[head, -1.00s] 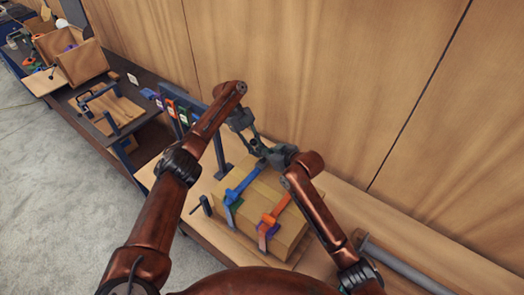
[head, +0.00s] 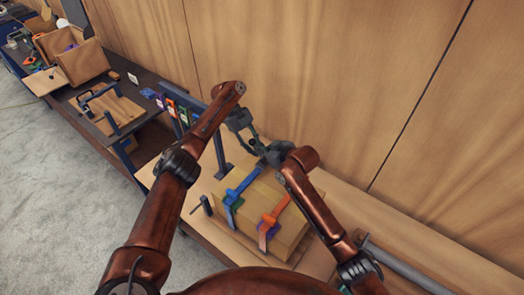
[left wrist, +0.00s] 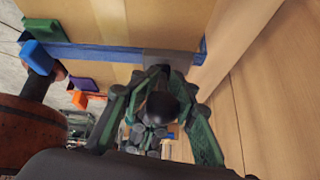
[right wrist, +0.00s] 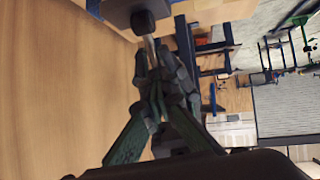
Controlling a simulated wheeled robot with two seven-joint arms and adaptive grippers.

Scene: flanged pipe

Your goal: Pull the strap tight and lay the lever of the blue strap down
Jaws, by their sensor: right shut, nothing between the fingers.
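The blue strap (head: 239,184) lies across a cardboard box (head: 265,193). In the left wrist view the blue strap (left wrist: 95,52) leads to a grey plate-like part (left wrist: 170,63). My left gripper (left wrist: 167,76) has its fingertips close together at this part, with a dark round knob (left wrist: 162,108) between its fingers; whether it grips anything is unclear. My right gripper (right wrist: 150,58) is shut and empty, its tips just short of a dark cylindrical piece (right wrist: 144,22). In the head view both grippers meet at the box's wall side, hiding the strap's far end and its lever.
An orange strap (head: 272,218) lies beside the blue one on the box. A wood panel wall (head: 330,80) stands close behind. A dark post (head: 220,155) stands left of the box. A grey pipe (head: 410,265) lies at the right. A further bench with wooden parts stands at far left.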

